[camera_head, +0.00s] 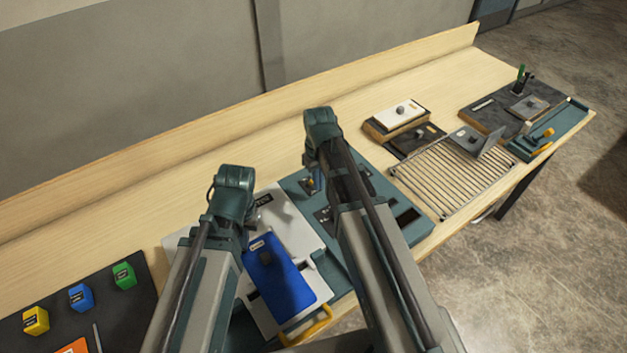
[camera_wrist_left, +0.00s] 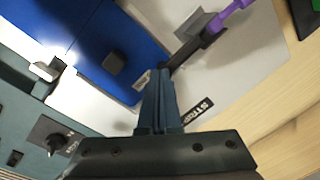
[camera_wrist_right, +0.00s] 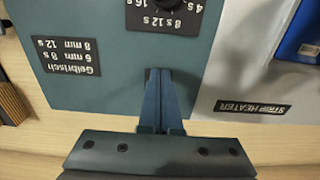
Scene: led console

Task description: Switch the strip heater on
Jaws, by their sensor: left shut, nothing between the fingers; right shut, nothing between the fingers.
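The strip heater is a pale panel (camera_head: 313,237) with a blue block (camera_head: 280,275) on it. Its label (camera_wrist_right: 252,107) reads STRIP HEATER in the right wrist view. In the left wrist view the blue block (camera_wrist_left: 97,35) bears a dark knob (camera_wrist_left: 114,62). A purple-handled lever (camera_wrist_left: 230,12) on a black mount stands beside the block; I cannot tell whether it is the switch. My left gripper (camera_wrist_left: 160,75) is shut and empty over the panel, near the lever's mount. My right gripper (camera_wrist_right: 158,75) is shut and empty over the teal console (camera_wrist_right: 95,85). Both fingertips are hidden in the head view.
The teal console adjoins the panel and has a black dial (camera_wrist_left: 52,135). A wire rack (camera_head: 450,178) and a white-topped box (camera_head: 398,114) stand to the right. Yellow (camera_head: 36,320), blue (camera_head: 80,297) and green (camera_head: 124,275) blocks sit at left. The bench's back strip is clear.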

